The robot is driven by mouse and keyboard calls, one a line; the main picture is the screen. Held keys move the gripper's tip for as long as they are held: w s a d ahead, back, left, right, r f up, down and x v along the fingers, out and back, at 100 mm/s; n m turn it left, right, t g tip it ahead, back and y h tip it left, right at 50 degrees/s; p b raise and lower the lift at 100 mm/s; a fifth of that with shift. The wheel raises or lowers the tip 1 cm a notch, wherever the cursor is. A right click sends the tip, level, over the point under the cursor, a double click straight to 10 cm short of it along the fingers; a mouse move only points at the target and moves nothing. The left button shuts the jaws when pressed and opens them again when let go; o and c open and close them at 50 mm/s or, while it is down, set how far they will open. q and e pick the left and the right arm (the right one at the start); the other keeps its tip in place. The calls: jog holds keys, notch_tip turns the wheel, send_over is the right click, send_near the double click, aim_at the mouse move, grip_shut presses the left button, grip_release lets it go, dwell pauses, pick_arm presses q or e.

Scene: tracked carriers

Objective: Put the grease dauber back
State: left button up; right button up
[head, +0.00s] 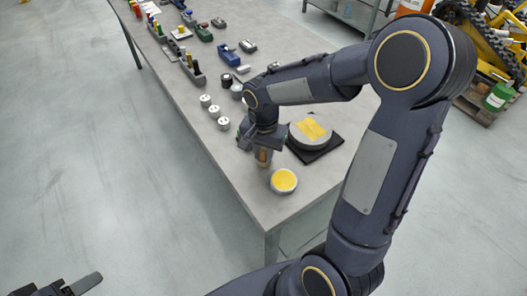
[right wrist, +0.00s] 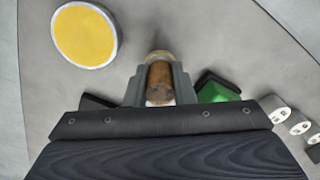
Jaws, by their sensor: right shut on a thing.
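The grease dauber (head: 263,157) shows as a brown wooden piece under my right gripper (head: 263,150), near the front end of the table. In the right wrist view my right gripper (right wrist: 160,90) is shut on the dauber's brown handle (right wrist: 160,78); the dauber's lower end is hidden. A round tin of yellow grease (head: 284,181) stands just beside it, and also shows in the right wrist view (right wrist: 85,35). Part of my left gripper (head: 70,287) shows at the bottom left, cut off by the frame edge and away from the table.
A grey disc with a yellow patch (head: 310,131) sits on a black pad (head: 322,149) right of the gripper. White socket-like pieces (head: 214,111) stand left. A green object (right wrist: 217,88) lies close to the gripper. Several coloured items line the far table (head: 190,110).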

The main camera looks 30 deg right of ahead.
aim_at(264, 149)
jog(key=shift+f, duration=0.2)
jog(key=o, duration=0.9)
jog(key=shift+o, duration=0.2)
jog(key=shift+r, duration=0.1)
notch_tip(264, 149, up, 11)
jog(key=shift+r+p, duration=0.1)
jog(key=shift+p, duration=0.25)
jog(key=s+a+n+t+y, duration=0.2)
jog(key=s+n, duration=0.2)
jog(key=s, duration=0.4)
jog(key=s+a+n+t+y, duration=0.1)
jog(key=s+a+n+t, duration=0.1)
jog(key=s, duration=0.7)
jog(key=n+t, duration=0.1)
jog(key=n, duration=0.1)
jog(key=shift+f+n+t+y, duration=0.25)
jog(key=shift+n+t+y, duration=0.05)
jog(key=shift+n+y, duration=0.1)
